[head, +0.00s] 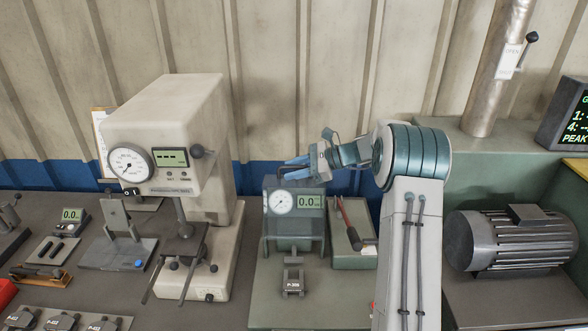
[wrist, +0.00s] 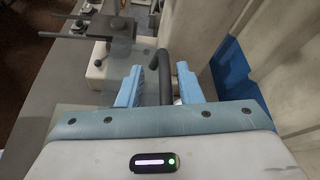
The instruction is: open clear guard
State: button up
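The grey-green tester (head: 312,204) with a dial and a 0.0 display stands right of centre in the head view. A faint clear guard (head: 293,240) seems to cover its front; its edges are hard to make out. My gripper (head: 290,169) is at the top of the tester, its blue fingers pointing left. In the wrist view my gripper (wrist: 158,88) is open, with a dark bent bar (wrist: 164,78) between its fingers. The bar is nearer the right finger, and a gap shows on the left. I cannot tell whether it touches the right finger or belongs to the guard.
A beige gauge machine (head: 170,130) stands left of the tester. A small block (head: 293,278) sits in front of the tester. A tray with a red-handled tool (head: 349,222) is just right of it, by my arm. A motor (head: 510,238) is at the far right. A ribbed wall is behind.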

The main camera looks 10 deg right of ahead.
jog(key=b+v, duration=0.3)
jog(key=v, duration=1)
jog(key=shift+d+r+b, duration=0.15)
jog(key=shift+d+b, duration=0.2)
jog(key=shift+b, duration=0.05)
jog(key=shift+s, duration=0.1)
